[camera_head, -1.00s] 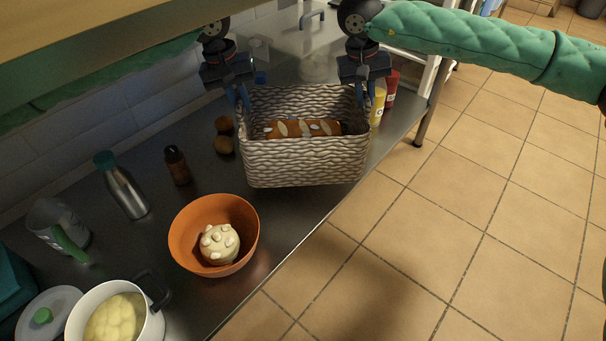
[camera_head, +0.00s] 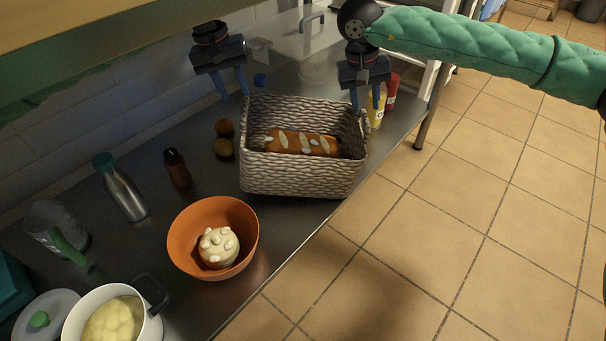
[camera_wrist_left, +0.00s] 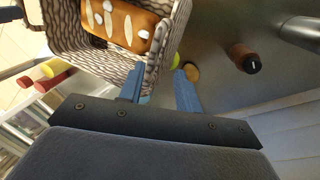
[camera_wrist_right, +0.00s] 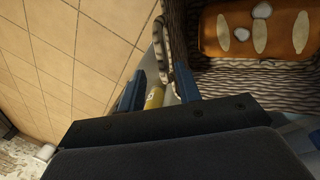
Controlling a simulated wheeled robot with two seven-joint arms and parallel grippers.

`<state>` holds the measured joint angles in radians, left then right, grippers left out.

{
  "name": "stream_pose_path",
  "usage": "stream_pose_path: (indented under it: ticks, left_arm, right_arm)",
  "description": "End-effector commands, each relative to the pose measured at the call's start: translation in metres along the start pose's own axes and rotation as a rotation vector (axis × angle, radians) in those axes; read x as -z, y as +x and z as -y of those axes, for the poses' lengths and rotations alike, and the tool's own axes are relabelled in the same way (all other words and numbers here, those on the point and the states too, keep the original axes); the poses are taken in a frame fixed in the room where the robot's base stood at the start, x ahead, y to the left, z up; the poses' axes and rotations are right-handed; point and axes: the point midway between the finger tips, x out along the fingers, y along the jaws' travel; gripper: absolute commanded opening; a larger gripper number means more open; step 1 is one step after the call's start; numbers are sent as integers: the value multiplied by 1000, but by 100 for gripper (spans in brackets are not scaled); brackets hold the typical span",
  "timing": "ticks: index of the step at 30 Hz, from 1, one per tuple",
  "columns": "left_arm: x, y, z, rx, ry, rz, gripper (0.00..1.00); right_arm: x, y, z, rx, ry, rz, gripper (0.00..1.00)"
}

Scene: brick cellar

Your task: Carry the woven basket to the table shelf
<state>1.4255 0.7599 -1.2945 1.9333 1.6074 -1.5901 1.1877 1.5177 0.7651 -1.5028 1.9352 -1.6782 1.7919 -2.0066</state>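The woven basket (camera_head: 300,175) stands on the steel table (camera_head: 285,225) by its front edge, with a brown bread loaf (camera_head: 300,143) inside. My left gripper (camera_head: 234,97) is open and empty just above the basket's left rim. In the left wrist view the basket (camera_wrist_left: 85,50) lies beyond the parted fingers (camera_wrist_left: 160,85). My right gripper (camera_head: 366,108) is open above the right rim. In the right wrist view its fingers (camera_wrist_right: 158,88) are apart, with the basket rim (camera_wrist_right: 165,45) beyond them. The basket's underside is hidden.
An orange bowl (camera_head: 183,240) with a pale bun, a steel bottle (camera_head: 125,192), a brown bottle (camera_head: 177,168) and a pot (camera_head: 150,330) stand nearer. Yellow (camera_head: 376,112) and red (camera_head: 391,92) bottles stand right of the basket. A board (camera_head: 90,30) overhangs the upper left. The tiled floor (camera_head: 470,220) is clear.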

Motion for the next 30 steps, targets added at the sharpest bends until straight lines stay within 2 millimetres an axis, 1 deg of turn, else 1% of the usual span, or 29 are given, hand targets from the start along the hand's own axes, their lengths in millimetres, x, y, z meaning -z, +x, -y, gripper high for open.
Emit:
stream_pose_path:
  ticks: [1,6,11,14,17,24,27,30]
  left_arm:
    - [0,-7,0,0,0,-1,34]
    - [0,-21,0,0,-1,1,34]
    - [0,-25,0,1,-1,1,34]
    - [0,-25,0,1,-1,1,34]
    - [0,-25,0,1,-1,1,34]
    - [0,-25,0,1,0,1,34]
    - [0,-25,0,1,0,1,34]
    - [0,-25,0,1,0,1,34]
  right_arm:
    - [0,0,0,0,0,0,34]
    - [0,0,0,0,0,0,34]
    - [0,-5,0,0,0,-1,34]
    - [0,-13,0,0,0,-2,34]
    - [0,-26,0,1,0,-2,34]
    - [1,-62,1,0,-1,0,34]
    - [1,-71,0,1,0,0,34]
    - [0,-75,0,0,0,0,34]
